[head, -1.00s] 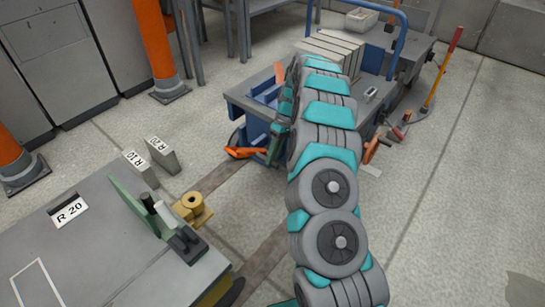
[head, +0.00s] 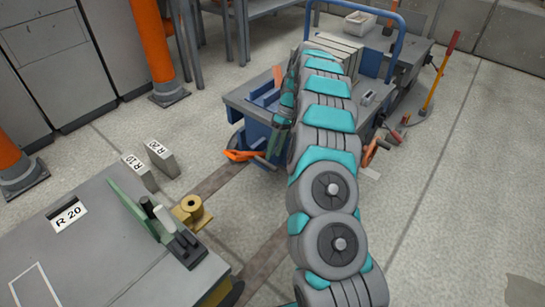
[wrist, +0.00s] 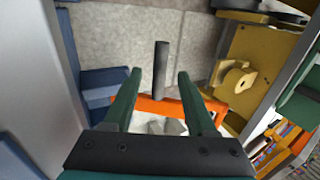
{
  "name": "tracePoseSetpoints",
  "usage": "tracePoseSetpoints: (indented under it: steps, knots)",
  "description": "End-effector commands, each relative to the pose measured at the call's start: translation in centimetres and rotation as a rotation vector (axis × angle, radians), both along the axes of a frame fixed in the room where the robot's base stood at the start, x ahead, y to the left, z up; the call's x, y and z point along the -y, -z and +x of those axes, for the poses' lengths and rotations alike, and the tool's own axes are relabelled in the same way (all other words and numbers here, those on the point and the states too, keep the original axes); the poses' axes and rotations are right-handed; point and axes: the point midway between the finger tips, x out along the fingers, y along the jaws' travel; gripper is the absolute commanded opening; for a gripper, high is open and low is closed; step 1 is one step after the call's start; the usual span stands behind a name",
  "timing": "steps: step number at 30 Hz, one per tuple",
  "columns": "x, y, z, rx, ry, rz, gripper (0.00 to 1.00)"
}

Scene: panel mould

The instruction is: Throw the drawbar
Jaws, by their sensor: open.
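An orange bar (wrist: 147,107), which I take for the drawbar, lies crosswise between and beyond my fingers in the wrist view. A dark grey round handle (wrist: 161,68) stands up by it, between the fingertips. In the head view the orange part (head: 240,156) shows low at the near end of a blue cart (head: 258,112). My gripper (wrist: 160,76) is open, with one green finger on each side of the handle. I see gaps on both sides; contact with the orange bar cannot be told. In the head view my arm hides much of the gripper.
A grey mould table (head: 105,245) marked R 20 stands at lower left, with a yellow spool-shaped fitting (head: 192,210) at its edge. Two grey blocks (head: 160,157) stand on the floor. A yellow and orange pole (head: 440,75) leans at right.

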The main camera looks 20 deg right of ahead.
Motion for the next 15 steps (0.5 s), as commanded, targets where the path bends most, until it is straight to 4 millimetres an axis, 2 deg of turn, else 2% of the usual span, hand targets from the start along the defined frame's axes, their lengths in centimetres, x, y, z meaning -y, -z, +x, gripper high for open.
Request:
tracePoseSetpoints:
  steps: [3, 7, 15]
  knots:
    - [0.8, -1.7, 0.7, 0.006, 0.002, -0.002, 0.57]
    - [1.3, -2.9, 1.0, 0.004, 0.001, -0.002, 0.57]
    - [1.5, -3.4, 1.1, 0.002, 0.000, -0.001, 0.57]
